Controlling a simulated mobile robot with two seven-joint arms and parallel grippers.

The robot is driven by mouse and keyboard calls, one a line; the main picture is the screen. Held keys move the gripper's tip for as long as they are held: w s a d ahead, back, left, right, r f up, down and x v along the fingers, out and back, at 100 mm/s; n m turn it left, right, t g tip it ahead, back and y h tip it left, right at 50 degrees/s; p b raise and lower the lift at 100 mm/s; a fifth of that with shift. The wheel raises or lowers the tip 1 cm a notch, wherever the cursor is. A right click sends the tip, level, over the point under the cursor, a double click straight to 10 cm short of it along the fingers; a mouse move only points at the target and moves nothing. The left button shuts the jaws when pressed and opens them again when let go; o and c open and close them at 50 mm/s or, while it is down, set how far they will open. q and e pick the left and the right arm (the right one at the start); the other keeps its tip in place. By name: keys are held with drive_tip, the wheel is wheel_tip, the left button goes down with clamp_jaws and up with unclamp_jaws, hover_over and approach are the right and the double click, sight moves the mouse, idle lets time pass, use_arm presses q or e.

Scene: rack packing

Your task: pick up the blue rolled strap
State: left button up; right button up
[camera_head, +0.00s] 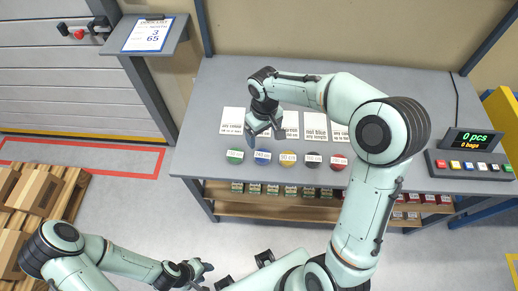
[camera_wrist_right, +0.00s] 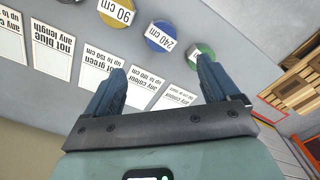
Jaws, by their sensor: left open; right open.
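The blue rolled strap (camera_head: 262,161) lies on the grey table, between the green strap (camera_head: 235,159) and the yellow strap (camera_head: 288,163). Its label reads 240 cm in the right wrist view (camera_wrist_right: 160,45). My right gripper (camera_head: 264,129) is open and empty over the white cards, just behind the blue strap. In the right wrist view the blue strap lies beyond the gap between the two blue fingers (camera_wrist_right: 161,66), apart from them. My left gripper (camera_head: 204,273) is open and empty, low in front of the table.
A dark strap (camera_head: 312,164) and a red strap (camera_head: 338,166) continue the row. White cards (camera_head: 232,119) lie behind it. A lower shelf (camera_head: 270,204) holds several small boxes. A button panel with display (camera_head: 470,140) stands at the right. The table's left end is clear.

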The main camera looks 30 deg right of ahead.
hover_over(263, 155)
drive_tip(key=f, duration=0.6)
drive_tip(key=shift+s+f, duration=0.2)
drive_tip(key=shift+w+f, duration=0.2)
drive_tip(key=shift+f, duration=2.7)
drive_tip(key=c, duration=1.2)
